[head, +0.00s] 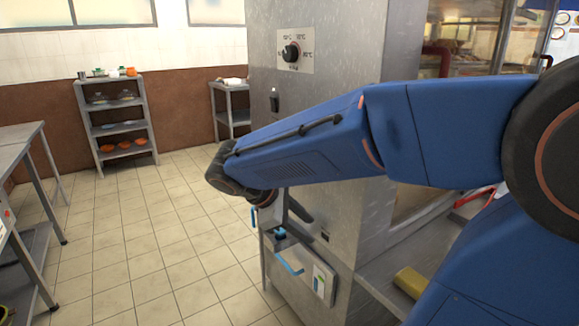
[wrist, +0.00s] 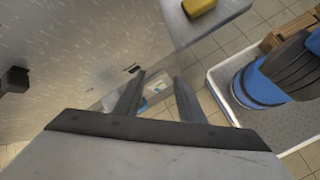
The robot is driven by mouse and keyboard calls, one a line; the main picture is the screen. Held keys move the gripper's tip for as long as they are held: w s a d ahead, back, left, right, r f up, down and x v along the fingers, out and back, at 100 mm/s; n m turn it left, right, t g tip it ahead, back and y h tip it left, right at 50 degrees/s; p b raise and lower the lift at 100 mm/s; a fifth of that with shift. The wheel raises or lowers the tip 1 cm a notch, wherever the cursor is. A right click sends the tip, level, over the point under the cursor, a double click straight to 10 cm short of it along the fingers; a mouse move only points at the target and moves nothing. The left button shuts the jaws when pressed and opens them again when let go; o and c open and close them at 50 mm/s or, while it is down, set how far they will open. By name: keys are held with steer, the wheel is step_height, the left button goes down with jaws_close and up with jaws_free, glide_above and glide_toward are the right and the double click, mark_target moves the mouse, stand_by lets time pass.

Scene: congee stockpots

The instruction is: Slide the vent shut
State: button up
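No vent can be made out for certain. The tall steel cabinet (head: 335,110) carries a small dark slot (head: 325,237) low on its front; a dark slot (wrist: 133,69) also shows on steel just beyond my fingertips in the wrist view. A small black fitting (head: 274,100) sits higher on the cabinet, and a black block (wrist: 14,80) shows at the left of the wrist view. My gripper (head: 292,212) hangs by the cabinet's lower part, partly hidden by my arm. In the wrist view my gripper (wrist: 158,84) has its fingers apart with nothing visible gripped.
A dial (head: 291,53) is on the cabinet's upper part. A box with a blue-edged item (head: 290,264) hangs below my gripper. A yellow block (head: 410,282) lies on a steel shelf at right. Shelving (head: 118,128) and tables stand left; the tiled floor between is clear.

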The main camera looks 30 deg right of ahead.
steer(key=w+a+r+n+t+h, duration=0.1)
steer(key=w+a+r+n+h, duration=0.15)
steer(key=w, duration=0.35)
steer(key=w+a+r+n+h, duration=0.2)
steer(key=w+a+n+h, duration=0.15)
steer(key=w, duration=0.35)
steer(key=w+a+r+n+t+h, duration=0.1)
steer(key=w+a+r+n+h, duration=0.1)
steer(key=w+a+h, duration=0.3)
steer(key=w+d+y, duration=0.1)
steer(key=d, duration=1.8)
steer(key=shift+w+d, duration=0.15)
steer(key=shift+w, duration=0.25)
steer(key=shift+r, duration=0.1)
jaws_close()
